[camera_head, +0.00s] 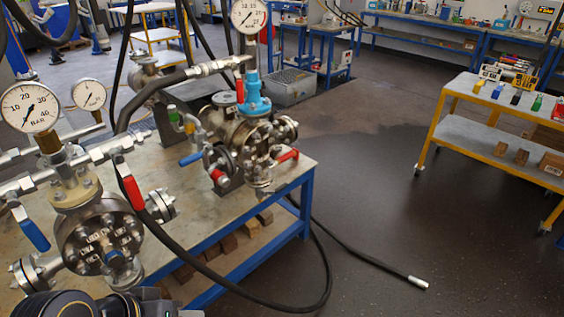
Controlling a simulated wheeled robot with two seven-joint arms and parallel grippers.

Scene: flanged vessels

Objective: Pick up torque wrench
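I cannot make out a torque wrench in the head view. A yellow trolley (462,84) at the right carries several small coloured items, among them a green one (537,102) and a red one (558,109), too small to identify. A dark rounded part of my arm shows at the bottom left edge, in front of the bench. Neither gripper's fingers show.
Flanged vessels with gauges, a near one (100,238) and a farther one (245,140), stand on a blue-legged bench (180,240). A black hose (365,260) trails across the floor. The floor (400,220) between bench and trolley is otherwise open. Blue workbenches line the back.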

